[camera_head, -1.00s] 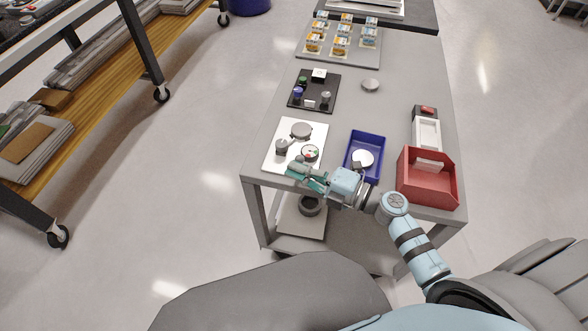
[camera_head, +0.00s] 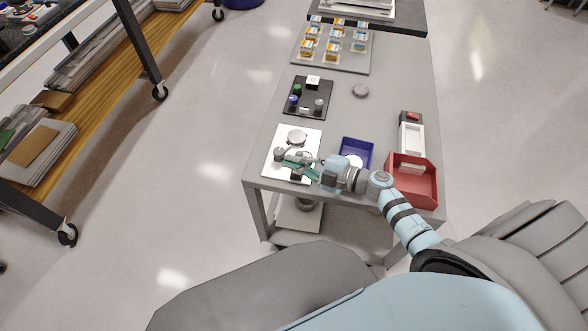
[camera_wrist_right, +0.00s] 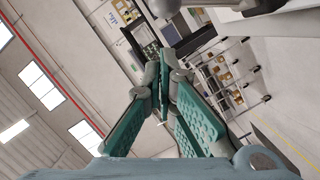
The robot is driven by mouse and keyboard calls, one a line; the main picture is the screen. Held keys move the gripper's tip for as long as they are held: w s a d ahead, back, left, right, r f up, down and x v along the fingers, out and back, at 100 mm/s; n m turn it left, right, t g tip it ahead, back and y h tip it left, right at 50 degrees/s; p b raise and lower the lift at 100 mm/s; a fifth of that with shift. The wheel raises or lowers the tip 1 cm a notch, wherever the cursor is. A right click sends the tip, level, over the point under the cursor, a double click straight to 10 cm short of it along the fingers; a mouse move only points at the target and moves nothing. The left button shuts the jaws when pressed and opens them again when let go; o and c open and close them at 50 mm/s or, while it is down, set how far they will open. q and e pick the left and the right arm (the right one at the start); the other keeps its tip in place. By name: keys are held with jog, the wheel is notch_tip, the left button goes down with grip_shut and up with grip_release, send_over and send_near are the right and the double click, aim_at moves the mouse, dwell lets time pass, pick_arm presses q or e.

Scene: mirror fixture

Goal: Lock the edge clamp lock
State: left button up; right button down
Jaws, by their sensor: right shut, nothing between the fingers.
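The white fixture plate (camera_head: 272,173) lies at the near left of the grey table in the head view. It bears a round grey disc mount (camera_head: 297,136) and a small dark grey knob-like part (camera_head: 280,153) at its left. I cannot tell for certain which part is the edge clamp lock. My right gripper (camera_head: 287,159) reaches in from the right, low over the plate, with its tips beside the knob-like part; contact cannot be told. In the wrist view its teal fingers (camera_wrist_right: 166,62) are closed together, empty. A dial on the plate is mostly hidden by the gripper. My left gripper is not in view.
A blue tray (camera_head: 357,142) with a pale disc stands right of the plate, partly behind my arm. A red bin (camera_head: 425,182) stands at the right edge. A black board (camera_head: 308,103) with small parts lies behind the plate.

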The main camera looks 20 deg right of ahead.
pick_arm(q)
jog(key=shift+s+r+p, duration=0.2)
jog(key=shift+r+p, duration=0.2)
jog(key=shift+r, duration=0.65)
pick_arm(e)
jog(key=s+d+r, duration=0.3)
jog(key=s+d, duration=0.1)
jog(key=s, duration=0.3)
jog(key=shift+s+d+r, duration=0.25)
jog(key=shift+s+d, duration=0.1)
